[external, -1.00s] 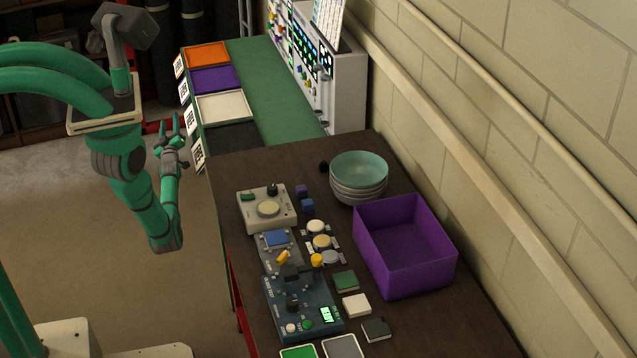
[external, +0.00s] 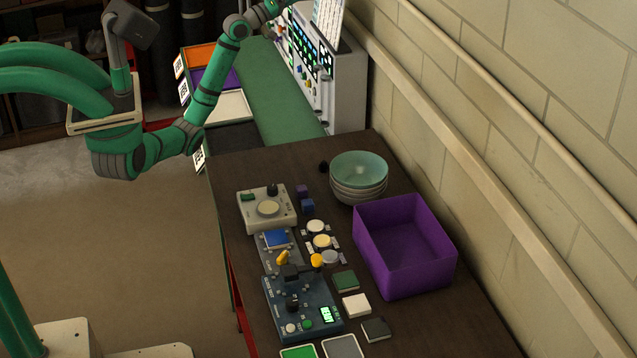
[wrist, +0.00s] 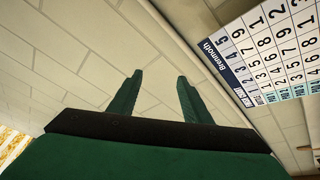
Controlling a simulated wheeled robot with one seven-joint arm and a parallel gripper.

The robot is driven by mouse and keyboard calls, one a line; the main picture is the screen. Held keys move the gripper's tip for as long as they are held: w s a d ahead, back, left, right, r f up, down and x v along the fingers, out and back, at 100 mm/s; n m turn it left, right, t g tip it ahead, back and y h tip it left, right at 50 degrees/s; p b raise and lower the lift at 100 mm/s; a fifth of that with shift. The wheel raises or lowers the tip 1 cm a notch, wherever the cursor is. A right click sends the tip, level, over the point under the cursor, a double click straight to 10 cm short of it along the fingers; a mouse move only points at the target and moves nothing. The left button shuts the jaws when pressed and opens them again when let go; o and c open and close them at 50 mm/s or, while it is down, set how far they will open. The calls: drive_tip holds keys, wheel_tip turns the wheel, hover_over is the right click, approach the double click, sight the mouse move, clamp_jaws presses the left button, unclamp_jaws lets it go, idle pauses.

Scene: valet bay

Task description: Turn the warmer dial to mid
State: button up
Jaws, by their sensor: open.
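A beige box (external: 255,222) on the near brown table has a round cream plate, a green patch and a dark knob (external: 272,188). It looks like a warmer, but its labels are too small to read, so I cannot tell whether this knob is the named dial or where it points. A tall control panel (external: 346,95) with several knobs and lit green displays stands at the far end. My gripper (wrist: 158,92) is open and empty in the wrist view, its two green fingers apart against the wall. In the external view my arm's end reaches the top edge beside the panel; the fingertips are not clear.
A calendar sheet (wrist: 275,50) is near my fingers. Coloured trays, one orange (external: 201,56), line the green bench (external: 268,85). The near table holds stacked bowls (external: 359,172), a purple bin (external: 402,283), and a blue switch box (external: 300,308). A wall borders the right.

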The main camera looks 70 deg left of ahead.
drive_tip(key=w+d+f+m+g+h, duration=0.1)
drive_tip(key=w+d+m+g+h, duration=0.15)
drive_tip(key=d, duration=0.65)
drive_tip(key=w+d+m+g+h, duration=0.1)
drive_tip(key=d+m+h, duration=0.3)
drive_tip(key=d, duration=0.4)
drive_tip(key=s+d+f+m+g+h, duration=0.15)
drive_tip(key=d+f+g, duration=0.25)
drive_tip(key=d+f, duration=0.4)
drive_tip(key=s+d+f+m+g, duration=0.35)
drive_tip(key=d+f, duration=0.35)
drive_tip(key=d, duration=0.3)
drive_tip(key=m+g+y, duration=0.3)
drive_tip(key=g+y, duration=0.2)
drive_tip(key=g, duration=0.6)
hover_over(274, 187)
wheel_tip(274, 187, down, 20)
drive_tip(key=shift+n, duration=0.25)
wheel_tip(274, 187, down, 10)
drive_tip(key=shift+a+f, duration=0.1)
